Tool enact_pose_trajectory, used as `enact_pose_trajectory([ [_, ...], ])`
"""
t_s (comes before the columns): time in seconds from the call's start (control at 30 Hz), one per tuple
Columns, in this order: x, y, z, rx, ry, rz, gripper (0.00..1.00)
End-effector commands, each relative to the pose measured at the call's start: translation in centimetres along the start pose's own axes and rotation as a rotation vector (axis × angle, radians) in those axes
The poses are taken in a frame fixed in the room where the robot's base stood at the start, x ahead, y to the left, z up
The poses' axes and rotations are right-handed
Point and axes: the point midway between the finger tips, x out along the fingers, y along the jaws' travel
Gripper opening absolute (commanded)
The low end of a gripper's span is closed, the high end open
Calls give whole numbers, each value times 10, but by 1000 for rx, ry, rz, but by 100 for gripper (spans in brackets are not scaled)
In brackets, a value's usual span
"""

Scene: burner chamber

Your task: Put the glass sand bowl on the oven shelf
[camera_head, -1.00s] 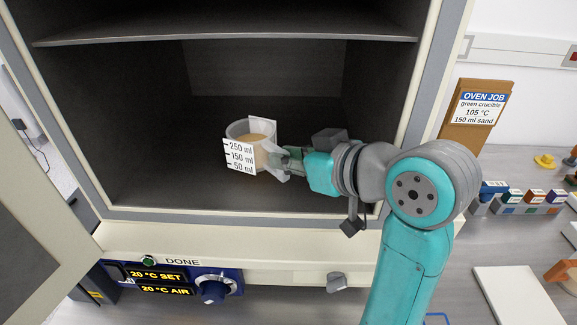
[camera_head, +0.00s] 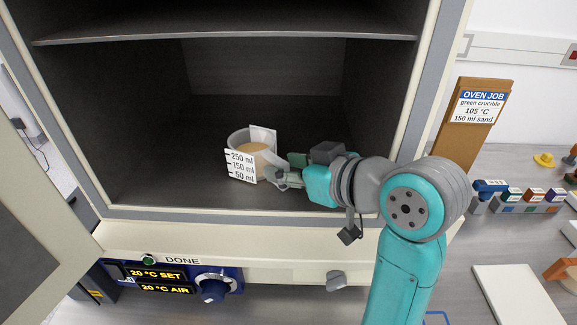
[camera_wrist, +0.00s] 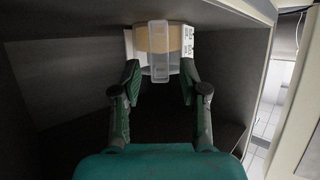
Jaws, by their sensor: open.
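The glass sand bowl (camera_head: 241,144) is inside the open oven, low down near the front and below the upper shelf (camera_head: 230,39). It looks upright on the oven floor (camera_head: 150,185), though its underside contact is hard to see. It holds tan sand and bears a white scale marked 250, 150 and 50 ml. My gripper (camera_head: 283,172) reaches in from the right, at the bowl's near right side. In the wrist view my gripper (camera_wrist: 160,78) is open, its fingers apart on either side of the bowl's clear tab (camera_wrist: 158,62), with gaps showing.
The oven's right wall edge (camera_head: 425,100) is close to my arm. The oven door (camera_head: 35,220) stands open at the left. The control panel (camera_head: 170,283) reads 20 °C SET and 20 °C AIR. A job card (camera_head: 479,107) names a green crucible, 105 °C and 150 ml sand.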

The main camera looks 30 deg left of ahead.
Motion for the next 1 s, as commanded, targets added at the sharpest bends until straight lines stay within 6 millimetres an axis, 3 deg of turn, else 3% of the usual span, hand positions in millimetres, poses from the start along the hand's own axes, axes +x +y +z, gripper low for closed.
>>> enact_pose_trajectory([
  [0.17, -18, 1, -1, 0, 1, 3, 43],
  [0.6, -101, 1, -1, -2, 1, 4, 43],
  [0.8, -118, 0, -1, 0, 0, 2, 43],
  [1.0, -121, 0, -1, 0, 0, -1, 43],
])
